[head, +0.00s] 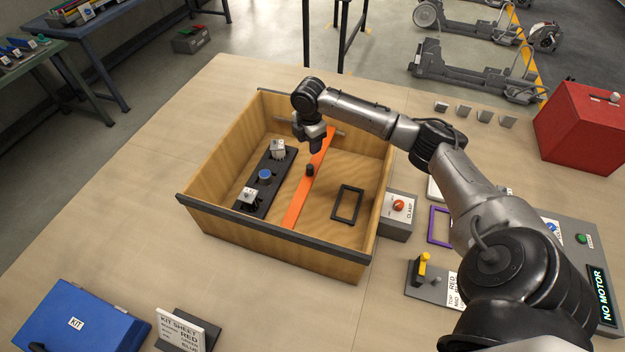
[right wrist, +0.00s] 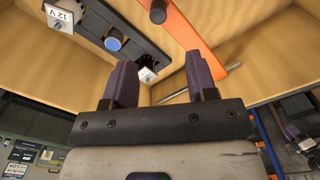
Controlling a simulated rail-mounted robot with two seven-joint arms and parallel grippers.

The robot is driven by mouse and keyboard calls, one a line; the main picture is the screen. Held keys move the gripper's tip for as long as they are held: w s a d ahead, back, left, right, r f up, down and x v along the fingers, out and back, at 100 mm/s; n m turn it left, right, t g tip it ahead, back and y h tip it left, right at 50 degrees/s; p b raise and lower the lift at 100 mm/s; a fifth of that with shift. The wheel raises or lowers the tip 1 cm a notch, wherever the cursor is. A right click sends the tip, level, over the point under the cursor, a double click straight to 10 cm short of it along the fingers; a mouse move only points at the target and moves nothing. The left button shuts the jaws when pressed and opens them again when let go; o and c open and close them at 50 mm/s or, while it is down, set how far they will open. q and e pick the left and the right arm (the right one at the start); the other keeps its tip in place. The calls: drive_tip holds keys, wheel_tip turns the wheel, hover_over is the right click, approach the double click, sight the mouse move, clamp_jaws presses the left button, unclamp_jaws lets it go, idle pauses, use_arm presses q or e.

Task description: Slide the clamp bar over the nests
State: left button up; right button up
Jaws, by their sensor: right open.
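The orange clamp bar (head: 299,200) lies inside a wooden box, with a black knob (head: 310,170) standing near its middle. It also shows in the right wrist view (right wrist: 192,30). To its left is a black plate (head: 258,190) with the nests: a grey-white block (head: 277,149) at the far end, a blue round part (head: 265,175) in the middle, and another block (head: 247,196) at the near end. My right gripper (head: 318,146) is over the far part of the bar. In the right wrist view its fingers (right wrist: 160,82) are apart with nothing between them. My left gripper is out of view.
The wooden box (head: 275,245) has walls on all sides. A dark rectangular frame (head: 347,203) lies on its floor, right of the bar. Outside, right, are a grey box with a red button (head: 398,205), a purple frame (head: 439,227) and a red case (head: 585,128).

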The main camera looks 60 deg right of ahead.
sight(310, 166)
drive_tip(key=f+n, duration=0.1)
drive_tip(key=f, duration=0.2)
drive_tip(key=f+n, duration=0.1)
drive_tip(key=f, duration=0.3)
drive_tip(key=f+n+b, duration=0.1)
drive_tip(key=f, duration=0.3)
drive_tip(key=shift+d+f+n, duration=0.2)
drive_tip(key=shift+f+n, duration=0.05)
drive_tip(key=shift+n, duration=0.15)
drive_tip(key=shift+f, duration=0.7)
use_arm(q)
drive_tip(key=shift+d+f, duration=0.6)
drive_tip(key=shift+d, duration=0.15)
use_arm(e)
drive_tip(key=shift+w+f, duration=0.1)
drive_tip(key=shift+f, duration=0.2)
drive_tip(key=shift+c, duration=0.3)
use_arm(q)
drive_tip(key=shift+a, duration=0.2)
use_arm(e)
clamp_jaws()
